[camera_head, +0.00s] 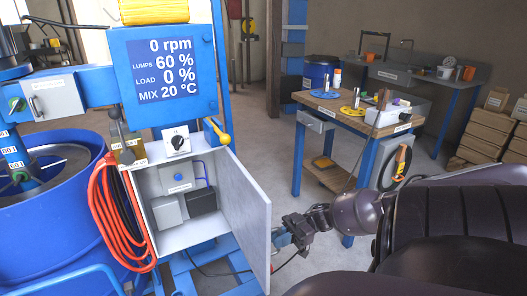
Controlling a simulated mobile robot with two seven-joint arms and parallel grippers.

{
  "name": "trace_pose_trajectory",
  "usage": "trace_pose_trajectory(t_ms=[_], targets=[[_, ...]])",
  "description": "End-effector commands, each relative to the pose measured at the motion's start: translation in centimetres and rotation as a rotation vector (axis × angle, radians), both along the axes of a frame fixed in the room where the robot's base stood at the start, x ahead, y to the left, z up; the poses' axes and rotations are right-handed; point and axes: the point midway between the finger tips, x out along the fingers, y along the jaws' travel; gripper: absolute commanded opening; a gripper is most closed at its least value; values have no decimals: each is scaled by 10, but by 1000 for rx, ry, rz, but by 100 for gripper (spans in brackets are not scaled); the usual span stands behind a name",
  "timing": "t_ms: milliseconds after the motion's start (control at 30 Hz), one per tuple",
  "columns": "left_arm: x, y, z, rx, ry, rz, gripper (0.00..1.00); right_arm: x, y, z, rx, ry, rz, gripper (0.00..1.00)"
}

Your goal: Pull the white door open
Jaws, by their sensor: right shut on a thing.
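The white door (246,222) of the small wall cabinet (142,205) stands wide open, swung out to the right, with its inner face showing. The open cabinet shows grey boxes, a black box and blue wiring inside. My right gripper (281,237) is at the door's free edge, on the outer side. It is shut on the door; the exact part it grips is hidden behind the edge. My left gripper is not in view.
Orange hose (112,220) hangs left of the cabinet, beside a blue drum (50,225). The display panel (168,75) is above. A workbench (345,118) stands behind my right arm. Blue frame bars (215,268) lie below the door. Floor between door and workbench looks clear.

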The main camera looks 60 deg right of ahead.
Motion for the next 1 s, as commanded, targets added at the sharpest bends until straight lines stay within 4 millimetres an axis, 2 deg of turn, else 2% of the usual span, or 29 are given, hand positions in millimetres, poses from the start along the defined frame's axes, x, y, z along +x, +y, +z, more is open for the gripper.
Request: trace_pose_trajectory(t_ms=[33,300,833,867,1000], targets=[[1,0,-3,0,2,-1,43,-5,-7,-5,-2,12,1,0],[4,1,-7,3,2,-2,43,-11,-28,-2,0,7,-1,0],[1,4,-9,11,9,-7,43,-12,-33,-1,-1,5,-2,0],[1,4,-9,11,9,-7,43,-12,-33,-1,-1,5,-2,16],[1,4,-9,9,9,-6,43,-12,-33,-1,-1,4,-2,36]])
